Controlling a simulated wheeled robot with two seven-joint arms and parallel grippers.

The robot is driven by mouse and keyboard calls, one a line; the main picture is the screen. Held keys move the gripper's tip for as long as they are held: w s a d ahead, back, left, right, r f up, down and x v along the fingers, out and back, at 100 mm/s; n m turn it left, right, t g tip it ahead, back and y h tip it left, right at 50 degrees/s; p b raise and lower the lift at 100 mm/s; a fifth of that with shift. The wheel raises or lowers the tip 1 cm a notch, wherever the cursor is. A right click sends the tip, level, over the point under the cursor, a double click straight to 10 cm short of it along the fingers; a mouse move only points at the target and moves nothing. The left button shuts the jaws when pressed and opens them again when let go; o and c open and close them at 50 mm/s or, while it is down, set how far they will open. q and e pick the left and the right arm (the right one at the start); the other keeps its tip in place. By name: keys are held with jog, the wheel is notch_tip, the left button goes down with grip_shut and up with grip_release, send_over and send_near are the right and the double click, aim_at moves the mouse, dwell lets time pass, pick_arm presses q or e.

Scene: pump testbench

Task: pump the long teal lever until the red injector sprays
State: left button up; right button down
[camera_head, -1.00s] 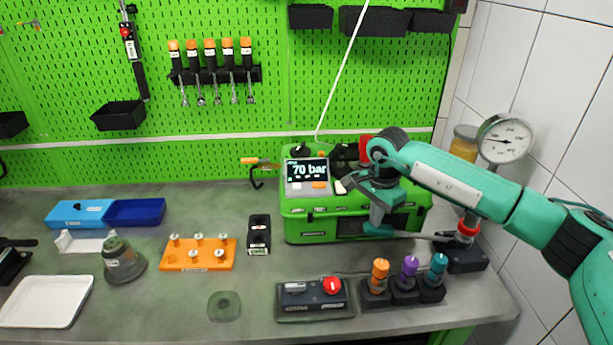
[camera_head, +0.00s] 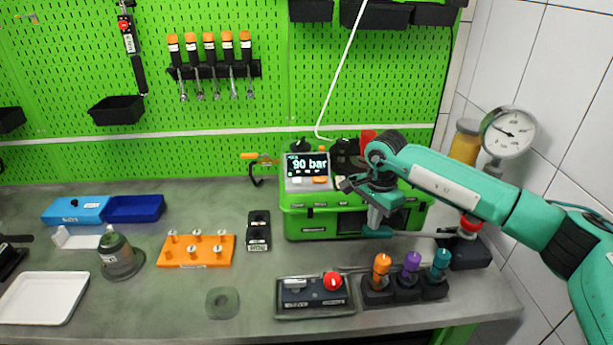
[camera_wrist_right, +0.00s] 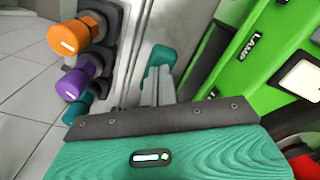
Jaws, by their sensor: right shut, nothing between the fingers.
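The long lever is a thin grey rod with a teal end (camera_head: 377,232). It runs almost level, leftward from the black pump base (camera_head: 466,252) below the gauge. My right gripper (camera_head: 374,222) is shut and empty, pointing down at the lever's teal end. In the right wrist view, the grey fingertips (camera_wrist_right: 160,76) are close together and overlap the teal lever end (camera_wrist_right: 161,56); I cannot tell if they touch. A red part (camera_head: 367,139) shows behind my arm on the green test bench (camera_head: 310,226); I cannot tell if it is the injector. No spray is visible. My left gripper is out of view.
The bench display (camera_head: 307,166) reads 90 bar. A round gauge (camera_head: 508,132) stands behind the pump. Orange, purple and teal knobs (camera_head: 411,262) stand in front of the lever. A box with a red button (camera_head: 333,281) lies left of them.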

aim_at(371, 231)
jog(key=shift+a+f+b, duration=0.2)
jog(key=shift+f+b, duration=1.25)
jog(key=shift+f, duration=0.6)
jog(key=shift+r, duration=0.2)
jog(key=shift+d+r+p, duration=0.1)
jog(key=shift+r+p, duration=0.25)
jog(key=shift+r, duration=0.25)
jog(key=shift+d+r+p, duration=0.15)
jog(key=shift+r+p, duration=0.2)
jog(key=shift+r, duration=0.95)
jog(key=shift+d+r+p, duration=0.15)
jog(key=shift+r+p, duration=0.2)
jog(key=shift+r, duration=0.95)
